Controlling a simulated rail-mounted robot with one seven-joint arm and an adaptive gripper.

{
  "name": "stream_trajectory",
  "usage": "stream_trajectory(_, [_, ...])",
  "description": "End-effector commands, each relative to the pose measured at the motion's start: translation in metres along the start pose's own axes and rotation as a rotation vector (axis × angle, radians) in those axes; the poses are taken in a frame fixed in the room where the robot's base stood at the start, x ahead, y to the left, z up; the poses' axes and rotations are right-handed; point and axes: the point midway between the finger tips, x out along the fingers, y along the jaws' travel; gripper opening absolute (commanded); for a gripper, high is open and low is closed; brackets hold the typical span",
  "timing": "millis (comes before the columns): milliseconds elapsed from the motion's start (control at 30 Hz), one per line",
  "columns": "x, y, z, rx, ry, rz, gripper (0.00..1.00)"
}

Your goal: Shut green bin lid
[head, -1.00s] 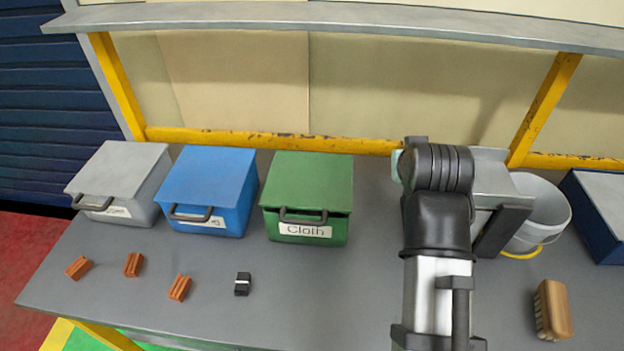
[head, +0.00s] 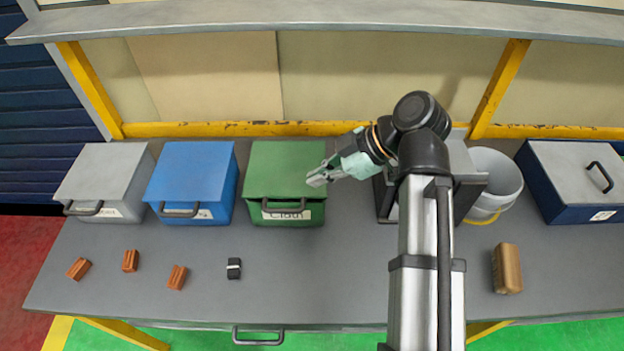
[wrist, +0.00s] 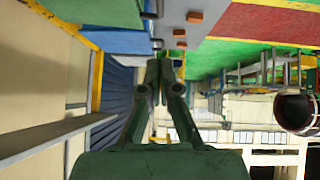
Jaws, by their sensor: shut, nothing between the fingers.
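The green bin (head: 288,211), labelled "Cloth", stands on the bench as the rightmost of the three bins in a row. Its green lid (head: 287,168) lies over the top, with a dark gap showing under its front edge, so it looks slightly raised. A dark handle (head: 284,209) is on the front. My gripper (head: 318,178) is shut and empty, just at the right edge of the green lid in the head view; I cannot tell whether it touches. The shut fingers also show in the wrist view (wrist: 159,72).
The blue bin (head: 190,183) and grey bin (head: 102,184) stand to the left with lids down. Several small blocks (head: 178,277) lie in front. A shelf (head: 300,20) runs above.

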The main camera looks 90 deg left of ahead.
Motion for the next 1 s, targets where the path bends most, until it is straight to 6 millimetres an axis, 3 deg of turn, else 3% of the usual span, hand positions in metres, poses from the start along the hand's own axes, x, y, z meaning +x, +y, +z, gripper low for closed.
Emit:
stream_trajectory(500, [0.088, -0.002, -0.003, 0.003, -0.001, -0.003, 0.0])
stream_trajectory(700, [0.102, 0.0, 0.015, 0.005, -0.002, 0.0, 0.0])
stream_trajectory(1000, [0.114, 0.0, 0.027, 0.003, -0.001, 0.001, 0.0])
